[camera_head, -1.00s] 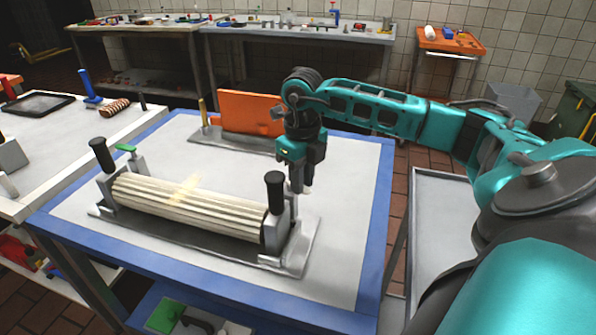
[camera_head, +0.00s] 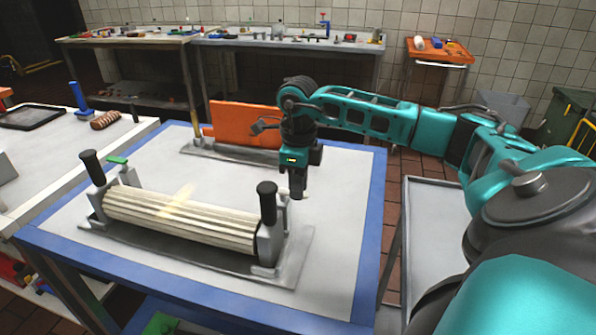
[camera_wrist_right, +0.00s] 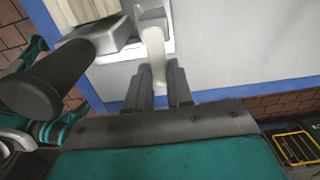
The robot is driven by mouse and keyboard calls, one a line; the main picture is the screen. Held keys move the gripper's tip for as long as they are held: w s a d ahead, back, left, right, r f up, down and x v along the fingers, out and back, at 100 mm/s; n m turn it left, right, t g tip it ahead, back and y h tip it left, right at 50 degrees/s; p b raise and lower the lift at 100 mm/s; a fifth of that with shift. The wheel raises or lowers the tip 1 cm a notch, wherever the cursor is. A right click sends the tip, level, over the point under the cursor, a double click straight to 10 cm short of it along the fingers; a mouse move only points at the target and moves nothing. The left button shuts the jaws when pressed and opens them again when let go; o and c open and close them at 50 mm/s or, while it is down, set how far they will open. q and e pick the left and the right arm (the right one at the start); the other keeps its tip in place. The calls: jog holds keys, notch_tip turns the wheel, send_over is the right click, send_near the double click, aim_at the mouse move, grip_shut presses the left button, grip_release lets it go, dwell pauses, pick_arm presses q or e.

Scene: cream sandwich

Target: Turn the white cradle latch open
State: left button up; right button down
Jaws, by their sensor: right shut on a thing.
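The white cradle latch (camera_wrist_right: 155,48) is a pale lever on the right end of the grey cradle (camera_head: 268,245). In the right wrist view it runs down between the fingers of my right gripper (camera_wrist_right: 164,78), which is shut on its end. In the head view my right gripper (camera_head: 298,190) points down beside the black handle (camera_head: 267,203) at that end and largely hides the latch. A ribbed cream roller (camera_head: 180,218) lies in the cradle. A green latch (camera_head: 118,160) shows at the left end. My left gripper is in neither view.
The cradle stands on a blue-edged table (camera_head: 345,190). An orange panel (camera_head: 243,124) stands upright behind it. A second black handle (camera_head: 92,166) rises at the cradle's left end. The tabletop right of my gripper is clear.

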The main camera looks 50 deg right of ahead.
jog(key=c, duration=1)
grip_release()
notch_tip(320, 180, up, 13)
jog(key=p, duration=0.1)
